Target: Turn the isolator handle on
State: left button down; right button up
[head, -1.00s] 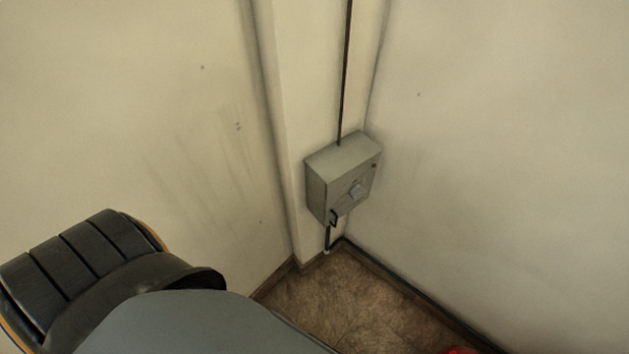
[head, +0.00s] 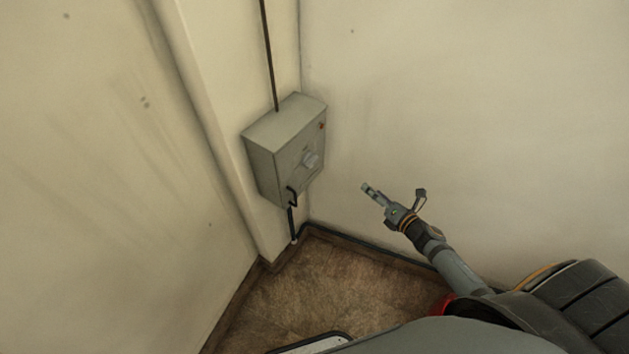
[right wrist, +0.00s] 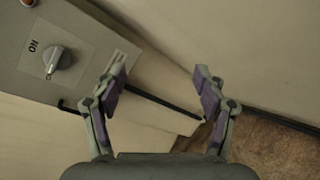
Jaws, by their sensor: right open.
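A grey isolator box (head: 272,165) is mounted in the corner of the room. A pale rotary handle (head: 311,160) sits on its front face. In the right wrist view the handle (right wrist: 58,60) is at the upper left, beside the word ON; its exact setting is hard to tell. My right gripper (head: 394,191) is open and empty, to the right of the box and apart from it. In the right wrist view its two fingers are spread (right wrist: 159,74), with the handle left of them. My left gripper is not in view.
A small red light or button (head: 322,125) is at the box's upper right. A dark cable (head: 269,55) runs up the wall. The air between gripper and box looks clear.

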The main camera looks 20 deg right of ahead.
jog(key=w+a+r+n+y+b, duration=0.1)
jog(key=a+r+n+y+b, duration=0.1)
jog(key=a+r+n+y, duration=0.4)
jog(key=n+y, duration=0.1)
jog(key=n, duration=0.8)
send_near(315, 162)
jog(key=shift+g, duration=0.4)
jog(key=x, duration=0.2)
jog(key=p+x, duration=0.1)
jog(key=x, duration=0.2)
jog(key=p+x, duration=0.1)
jog(key=x, duration=0.2)
jog(key=shift+w+r, duration=0.15)
jog(key=shift+r, duration=0.15)
jog(key=shift+w+a+f, duration=0.1)
jog(key=shift+w+a, duration=0.25)
jog(key=shift+w, duration=0.05)
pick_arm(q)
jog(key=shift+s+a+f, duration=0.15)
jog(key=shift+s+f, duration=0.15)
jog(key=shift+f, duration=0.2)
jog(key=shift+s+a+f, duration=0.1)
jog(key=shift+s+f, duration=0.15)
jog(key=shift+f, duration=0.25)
pick_arm(e)
jog(key=c, duration=1.2)
jog(key=shift+o, duration=0.2)
jog(key=shift+m, duration=0.3)
